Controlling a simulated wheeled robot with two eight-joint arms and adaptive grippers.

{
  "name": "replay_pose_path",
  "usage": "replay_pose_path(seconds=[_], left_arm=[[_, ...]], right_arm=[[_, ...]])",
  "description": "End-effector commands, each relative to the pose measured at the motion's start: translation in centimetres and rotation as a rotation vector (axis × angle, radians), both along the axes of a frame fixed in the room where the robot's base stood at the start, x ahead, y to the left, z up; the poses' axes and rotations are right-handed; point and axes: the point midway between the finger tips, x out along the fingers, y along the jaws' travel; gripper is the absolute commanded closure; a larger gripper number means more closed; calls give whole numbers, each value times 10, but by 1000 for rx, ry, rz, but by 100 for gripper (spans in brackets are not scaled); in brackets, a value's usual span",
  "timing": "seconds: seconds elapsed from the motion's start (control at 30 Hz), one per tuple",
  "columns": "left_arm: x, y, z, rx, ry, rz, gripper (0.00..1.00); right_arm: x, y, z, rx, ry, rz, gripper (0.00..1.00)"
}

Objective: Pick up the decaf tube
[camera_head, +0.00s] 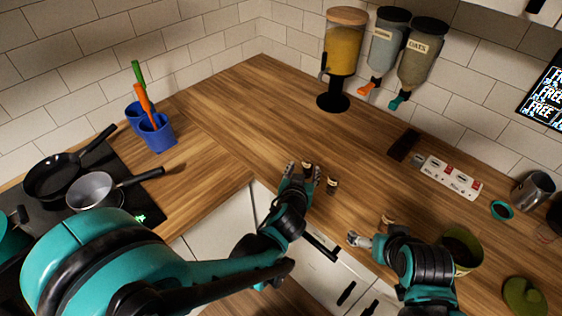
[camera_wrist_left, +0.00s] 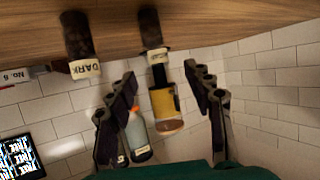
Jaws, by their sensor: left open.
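Two small dark tubes with pale label bands stand on the wooden counter. The tube at my left gripper (camera_head: 303,174) is dark brown (camera_head: 307,167); in the left wrist view this tube (camera_wrist_left: 150,28) shows between and beyond the open fingers (camera_wrist_left: 164,100), its label too blurred to read surely. The fingers are apart and nothing is held. The other tube (camera_head: 332,186) stands just to its right; its label reads DARK in the left wrist view (camera_wrist_left: 78,36). My right gripper (camera_head: 370,232) is low at the right, beside a small brown item (camera_head: 388,220); its jaw opening is unclear.
Dispensers (camera_head: 344,45) hang or stand along the back wall. A power strip (camera_head: 450,177), steel jug (camera_head: 533,189) and green pot (camera_head: 463,247) are at the right. Pans (camera_head: 95,190) and blue utensil holders (camera_head: 157,134) are at the left.

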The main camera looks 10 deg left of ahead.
Motion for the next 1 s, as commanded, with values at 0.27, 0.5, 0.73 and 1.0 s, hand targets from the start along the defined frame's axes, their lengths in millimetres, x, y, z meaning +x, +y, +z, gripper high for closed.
replay_pose_path(seconds=[0.27, 0.5, 0.73, 1.0], left_arm=[[23, -8, -13, -6, -11, -7, 48], [44, -13, -27, -5, -11, -7, 48], [70, -16, -38, -5, -10, -6, 48], [70, -16, -37, -4, -10, -7, 69]], right_arm=[[0, 0, -9, 0, 0, 0, 0], [0, 0, -21, 0, 0, 0, 0], [0, 0, -30, 0, 0, 0, 0], [0, 0, -29, 0, 0, 0, 0]])
